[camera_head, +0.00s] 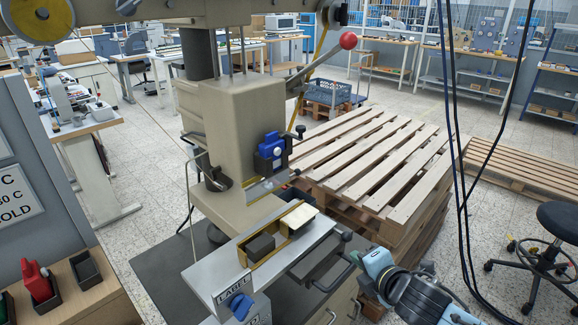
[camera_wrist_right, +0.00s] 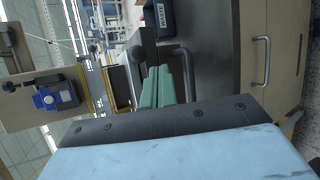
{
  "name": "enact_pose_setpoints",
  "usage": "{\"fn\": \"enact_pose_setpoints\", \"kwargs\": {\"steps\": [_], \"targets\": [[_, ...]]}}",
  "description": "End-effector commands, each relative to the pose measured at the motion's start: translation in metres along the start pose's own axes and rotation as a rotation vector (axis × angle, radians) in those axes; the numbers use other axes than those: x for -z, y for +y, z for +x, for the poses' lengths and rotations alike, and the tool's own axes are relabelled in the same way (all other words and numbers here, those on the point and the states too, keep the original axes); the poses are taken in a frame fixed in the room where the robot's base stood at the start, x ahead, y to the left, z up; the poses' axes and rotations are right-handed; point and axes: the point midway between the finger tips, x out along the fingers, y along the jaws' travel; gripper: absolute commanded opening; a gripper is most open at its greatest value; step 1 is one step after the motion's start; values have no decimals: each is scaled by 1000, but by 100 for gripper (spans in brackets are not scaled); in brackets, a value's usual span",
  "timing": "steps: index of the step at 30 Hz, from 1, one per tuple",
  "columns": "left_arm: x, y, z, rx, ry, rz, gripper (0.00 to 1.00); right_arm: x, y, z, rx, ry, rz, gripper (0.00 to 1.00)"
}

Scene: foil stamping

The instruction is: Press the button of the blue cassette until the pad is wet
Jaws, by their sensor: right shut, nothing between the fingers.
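The blue cassette (camera_head: 270,152) sits on the front of the beige stamping press head (camera_head: 235,120), with a dark knob at its side. It also shows at the left of the right wrist view (camera_wrist_right: 55,97). I cannot make out its button or the pad's wetness. A dark block (camera_head: 261,246) lies on the metal slide (camera_head: 215,273) below the head. My right gripper (camera_head: 360,259) is shut and empty, low to the right of the slide and well apart from the cassette. Its green fingers (camera_wrist_right: 163,84) show close together in the wrist view. My left gripper is not in view.
A lever with a red ball (camera_head: 348,41) reaches right from the press. Stacked wooden pallets (camera_head: 375,160) stand behind. Dark cables (camera_head: 460,150) hang at the right, near a black stool (camera_head: 560,220). A box marked LABEL (camera_head: 233,289) stands at the front.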

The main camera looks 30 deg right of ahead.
Motion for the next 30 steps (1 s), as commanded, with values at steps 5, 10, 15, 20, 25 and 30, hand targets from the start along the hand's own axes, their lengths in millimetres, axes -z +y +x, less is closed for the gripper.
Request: {"fn": "enact_pose_setpoints", "kwargs": {"steps": [5,10,15,20,25,30], "targets": [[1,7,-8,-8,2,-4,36,-22,98,-12,-305,4,-597,0],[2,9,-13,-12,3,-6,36,-18,166,-34,-552,-41,-1081,0],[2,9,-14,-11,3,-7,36,-11,194,-48,-675,-80,-1313,0],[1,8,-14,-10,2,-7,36,-9,197,-50,-696,-89,-1353,0],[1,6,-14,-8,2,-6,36,-9,197,-50,-694,-89,-1350,0],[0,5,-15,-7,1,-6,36,-9,199,-48,-693,-90,-1347,0]]}}
